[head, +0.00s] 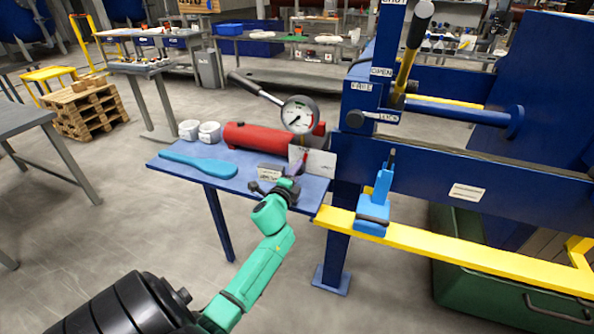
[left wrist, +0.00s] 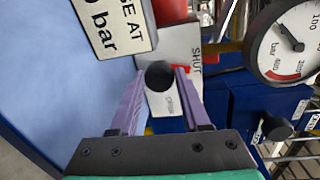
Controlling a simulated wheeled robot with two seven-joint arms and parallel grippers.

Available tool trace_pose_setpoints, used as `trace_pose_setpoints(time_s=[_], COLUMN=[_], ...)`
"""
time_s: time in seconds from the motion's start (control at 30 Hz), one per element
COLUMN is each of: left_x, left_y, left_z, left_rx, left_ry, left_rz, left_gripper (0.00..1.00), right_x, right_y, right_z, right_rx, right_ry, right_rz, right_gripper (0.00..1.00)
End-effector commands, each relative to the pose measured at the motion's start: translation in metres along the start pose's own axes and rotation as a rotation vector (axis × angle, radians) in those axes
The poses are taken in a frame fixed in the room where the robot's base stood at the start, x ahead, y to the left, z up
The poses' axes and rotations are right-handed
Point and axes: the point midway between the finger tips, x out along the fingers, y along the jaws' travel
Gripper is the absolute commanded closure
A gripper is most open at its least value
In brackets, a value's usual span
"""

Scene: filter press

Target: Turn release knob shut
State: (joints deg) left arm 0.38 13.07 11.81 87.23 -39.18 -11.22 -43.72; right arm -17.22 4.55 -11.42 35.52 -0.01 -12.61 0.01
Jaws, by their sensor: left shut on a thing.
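The release knob (left wrist: 158,75) is a round black knob between my left gripper's fingers in the left wrist view. White plates behind it carry the word SHUT (left wrist: 196,62) and a smaller label (left wrist: 166,101). My left gripper (left wrist: 160,95) has purple fingers and is shut on the knob. In the head view my left gripper (head: 297,169) reaches the hand pump at the right end of the blue shelf, and it hides the knob there. I cannot tell the knob's turn angle. My right gripper is in neither view.
A pressure gauge (head: 299,114) stands by the red cylinder (head: 262,136). A blue spatula (head: 198,165) and white pots (head: 209,132) lie on the shelf (head: 225,186). The blue press frame (head: 360,98) and yellow rail (head: 450,246) stand right.

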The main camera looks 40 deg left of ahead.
Motion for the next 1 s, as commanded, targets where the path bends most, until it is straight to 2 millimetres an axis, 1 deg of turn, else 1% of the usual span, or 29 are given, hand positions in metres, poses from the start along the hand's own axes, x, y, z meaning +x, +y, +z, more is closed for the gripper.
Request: trace_pose_setpoints(time_s=[0.03, 0.2, 0.4, 0.6, 1.0], left_x=[-0.0003, -0.0002, -0.0001, -0.0001, 0.0000], left_y=[-0.0006, 0.0000, 0.0010, 0.0017, 0.0023], left_z=[0.0009, 0.0013, 0.0016, 0.0015, 0.0013], left_rx=[-0.037, -0.149, -0.233, -0.271, -0.277], left_ry=[0.003, 0.016, 0.025, 0.030, 0.031], left_rz=[0.004, 0.005, 0.007, 0.007, 0.008], left_gripper=[1.00, 1.00, 1.00, 1.00, 1.00], right_x=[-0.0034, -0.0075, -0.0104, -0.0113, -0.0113], right_y=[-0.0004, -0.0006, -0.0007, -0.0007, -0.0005], right_z=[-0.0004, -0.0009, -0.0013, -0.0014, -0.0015], right_rx=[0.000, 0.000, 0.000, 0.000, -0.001], right_ry=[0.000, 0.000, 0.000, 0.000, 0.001], right_rz=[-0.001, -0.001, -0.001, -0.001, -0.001], right_gripper=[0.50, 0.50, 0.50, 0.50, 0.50])
